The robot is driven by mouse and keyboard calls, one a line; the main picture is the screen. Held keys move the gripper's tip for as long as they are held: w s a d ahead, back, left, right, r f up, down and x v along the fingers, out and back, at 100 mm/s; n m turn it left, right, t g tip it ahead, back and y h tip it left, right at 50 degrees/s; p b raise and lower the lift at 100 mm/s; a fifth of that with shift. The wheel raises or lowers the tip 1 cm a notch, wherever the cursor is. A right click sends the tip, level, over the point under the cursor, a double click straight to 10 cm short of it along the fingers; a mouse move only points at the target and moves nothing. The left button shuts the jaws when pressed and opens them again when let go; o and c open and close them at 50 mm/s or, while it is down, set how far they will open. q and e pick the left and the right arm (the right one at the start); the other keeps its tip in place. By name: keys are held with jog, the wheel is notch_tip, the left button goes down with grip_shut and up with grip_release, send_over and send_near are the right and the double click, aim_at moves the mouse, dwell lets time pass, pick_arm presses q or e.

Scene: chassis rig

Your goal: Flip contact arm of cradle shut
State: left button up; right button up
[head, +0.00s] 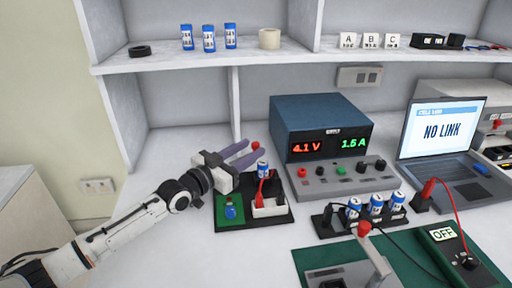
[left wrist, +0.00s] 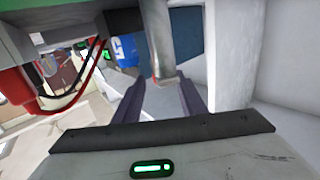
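The cradle (head: 282,216) is a black base with a green pad, white block and red lead, left of the power supply. A blue cell (head: 263,168) stands upright at it and also shows in the left wrist view (left wrist: 126,50). A red knob (head: 255,145) shows behind the cradle, by my fingers; it looks like the raised contact arm's end. My left gripper (head: 250,152) is over the cradle's back left, its purple fingers apart. In the left wrist view a grey bar (left wrist: 158,38), likely the contact arm, reaches between the fingers; contact is unclear. My right gripper is out of view.
The power supply (head: 320,130) stands close right of the cradle. A rack of blue cells (head: 376,204), a laptop (head: 440,140) and a meter (head: 450,255) are further right. A second device with a red-knobbed lever (head: 374,252) stands in front. A shelf (head: 190,62) overhangs the back.

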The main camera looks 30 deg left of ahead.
aim_at(253, 147)
pick_arm(q)
jog(key=shift+x, duration=1.7)
grip_shut()
